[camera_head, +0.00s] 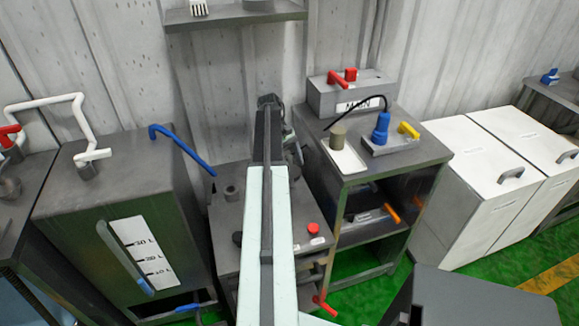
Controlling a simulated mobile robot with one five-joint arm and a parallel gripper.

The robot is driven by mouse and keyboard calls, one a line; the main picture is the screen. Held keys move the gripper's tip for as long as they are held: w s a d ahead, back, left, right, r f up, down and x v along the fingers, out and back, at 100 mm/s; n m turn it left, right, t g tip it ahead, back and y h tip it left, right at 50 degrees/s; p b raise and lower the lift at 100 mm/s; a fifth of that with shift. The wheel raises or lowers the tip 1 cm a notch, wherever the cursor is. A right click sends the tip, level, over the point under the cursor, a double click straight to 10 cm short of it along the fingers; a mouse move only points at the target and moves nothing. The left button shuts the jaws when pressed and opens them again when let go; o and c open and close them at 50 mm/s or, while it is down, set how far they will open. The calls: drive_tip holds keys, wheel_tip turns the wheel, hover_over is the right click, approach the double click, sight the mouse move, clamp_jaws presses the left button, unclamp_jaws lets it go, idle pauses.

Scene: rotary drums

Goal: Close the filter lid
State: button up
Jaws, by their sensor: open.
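My arm reaches from the bottom centre over a low grey unit (226,225) against the wall. My gripper (292,150) shows only in part, as dark parts right of the arm's far end. It is open, and I see nothing held in it. I cannot tell for sure which part is the filter lid. The low unit bears a short grey cylinder (231,192) and a red button (313,228). The arm hides the middle of its top, so a lid there is out of sight.
A grey tank (110,200) with a blue pipe (182,148) stands at left. A grey bench (425,150) with a blue plug (381,128) and a label-bearing box (350,92) is at right, then white cabinets (500,180). A shelf (235,15) hangs above. Green floor is at lower right.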

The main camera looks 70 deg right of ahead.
sight(290, 173)
drive_tip(key=p+v, duration=0.5)
drive_tip(key=v, duration=0.2)
drive_tip(key=shift+s+p, duration=0.1)
drive_tip(key=shift+p, duration=0.25)
drive_tip(key=shift+f, duration=0.1)
